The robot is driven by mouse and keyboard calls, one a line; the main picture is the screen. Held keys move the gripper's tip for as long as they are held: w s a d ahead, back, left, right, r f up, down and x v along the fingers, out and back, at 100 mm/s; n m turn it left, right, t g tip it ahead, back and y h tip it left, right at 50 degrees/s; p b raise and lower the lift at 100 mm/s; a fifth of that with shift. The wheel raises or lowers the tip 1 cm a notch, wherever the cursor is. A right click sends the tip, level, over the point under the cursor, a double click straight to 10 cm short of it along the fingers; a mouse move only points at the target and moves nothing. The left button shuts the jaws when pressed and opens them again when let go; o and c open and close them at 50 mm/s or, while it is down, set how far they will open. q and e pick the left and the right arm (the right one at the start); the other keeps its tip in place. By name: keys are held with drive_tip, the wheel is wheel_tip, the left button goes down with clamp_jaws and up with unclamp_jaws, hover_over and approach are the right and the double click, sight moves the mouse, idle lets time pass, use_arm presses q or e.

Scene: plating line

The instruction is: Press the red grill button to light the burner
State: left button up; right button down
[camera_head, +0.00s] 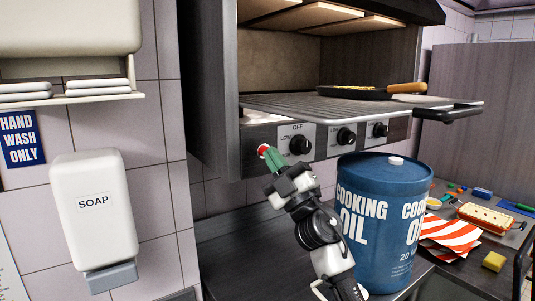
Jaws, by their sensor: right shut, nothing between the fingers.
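The red grill button (263,149) is on the front panel of the grill (252,133), at the left of the black knobs. My right gripper (271,156) reaches up from below. It is shut and empty, with its green fingertips right at the button and covering part of it. I cannot tell whether the tips touch it or whether it is pushed in. No flame shows on the grill. My left gripper is not in view.
A blue cooking oil drum (375,235) stands close to the right of my right arm. Several black knobs (300,144) line the panel. A pan (355,92) with a wooden handle sits on the grill rack. A soap dispenser (93,225) hangs on the left wall.

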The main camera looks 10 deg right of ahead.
drive_tip(key=shift+w+a, duration=0.15)
drive_tip(key=shift+w, duration=0.15)
idle(0.4)
idle(0.3)
drive_tip(key=shift+s+d+p, duration=0.3)
drive_tip(key=shift+s+p, duration=0.2)
drive_tip(key=shift+s, duration=0.3)
drive_tip(key=s+p, duration=0.1)
drive_tip(key=s+d+p, duration=0.1)
drive_tip(key=s, duration=0.2)
drive_tip(key=shift+s+d+p, duration=0.35)
drive_tip(key=shift+p, duration=0.05)
